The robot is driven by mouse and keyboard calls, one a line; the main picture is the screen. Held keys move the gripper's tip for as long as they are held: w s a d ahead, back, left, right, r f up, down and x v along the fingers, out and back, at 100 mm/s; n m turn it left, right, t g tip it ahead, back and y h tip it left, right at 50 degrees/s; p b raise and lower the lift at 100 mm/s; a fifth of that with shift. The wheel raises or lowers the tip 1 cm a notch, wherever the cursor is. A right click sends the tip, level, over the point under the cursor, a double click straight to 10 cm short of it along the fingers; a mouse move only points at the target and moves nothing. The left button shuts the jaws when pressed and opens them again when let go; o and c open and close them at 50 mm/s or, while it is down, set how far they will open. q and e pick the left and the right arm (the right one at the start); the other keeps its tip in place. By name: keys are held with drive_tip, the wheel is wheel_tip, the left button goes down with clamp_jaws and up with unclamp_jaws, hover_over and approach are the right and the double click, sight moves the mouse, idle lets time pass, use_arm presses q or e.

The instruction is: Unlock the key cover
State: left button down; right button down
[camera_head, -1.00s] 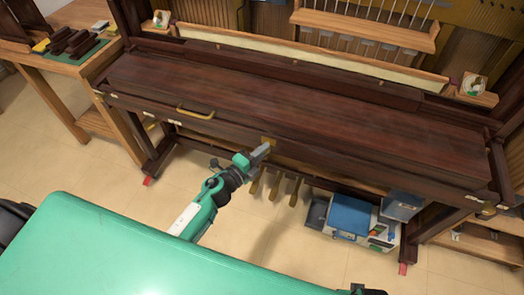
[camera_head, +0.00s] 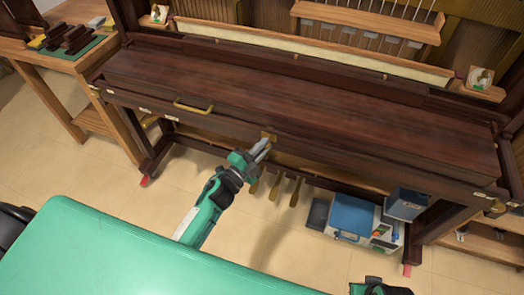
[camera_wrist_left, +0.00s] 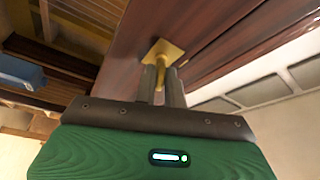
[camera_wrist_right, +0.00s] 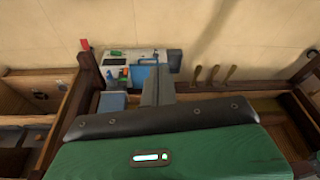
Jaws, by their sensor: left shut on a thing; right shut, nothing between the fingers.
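The key cover (camera_head: 300,100) is a long dark red-brown wooden lid, lying closed across the piano. A brass lock plate (camera_head: 268,136) sits on its front edge; in the left wrist view the square plate (camera_wrist_left: 163,50) has a brass key or knob (camera_wrist_left: 171,75) sticking out of it. My left gripper (camera_head: 266,146) is at the plate, and its fingers (camera_wrist_left: 165,80) are shut on this brass piece, partly hiding it. My right gripper (camera_wrist_right: 158,82) is shut and empty, away from the lock; only a bit of that arm shows at the head view's bottom edge.
A brass handle (camera_head: 193,107) is on the front left of the piano. Brass pedals (camera_head: 285,188) hang below. A blue box (camera_head: 352,215) and other gear stand under the right side. A wooden side table (camera_head: 60,55) stands at the left. Open floor lies in front.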

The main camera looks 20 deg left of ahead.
use_arm(q)
drive_tip(key=n, duration=0.1)
drive_tip(key=n+t+b, duration=0.1)
drive_tip(key=n, duration=0.1)
drive_tip(key=shift+d+f+y, duration=0.1)
drive_tip(key=shift+f+y, duration=0.1)
drive_tip(key=shift+y, duration=0.1)
drive_tip(key=n+t, duration=0.1)
drive_tip(key=n, duration=0.1)
drive_tip(key=shift+n+y+b, duration=0.3)
drive_tip(key=shift+n+t+y, duration=0.4)
drive_tip(key=shift+n+y, duration=0.1)
drive_tip(key=shift+n, duration=0.7)
drive_tip(key=n+y, duration=0.1)
drive_tip(key=n, duration=0.2)
drive_tip(key=shift+d+n+t+y, duration=0.1)
drive_tip(key=shift+n+t+y, duration=0.3)
drive_tip(key=n+y, duration=0.1)
drive_tip(key=n, duration=0.2)
drive_tip(key=shift+d+n+t+y, duration=0.1)
drive_tip(key=shift+n+t+y, duration=0.2)
drive_tip(key=shift+n+y, duration=0.85)
drive_tip(key=shift+n+p, duration=0.25)
drive_tip(key=shift+p, duration=0.05)
use_arm(e)
drive_tip(key=v, duration=0.3)
drive_tip(key=shift+w+r, duration=0.15)
drive_tip(key=shift+w, duration=0.2)
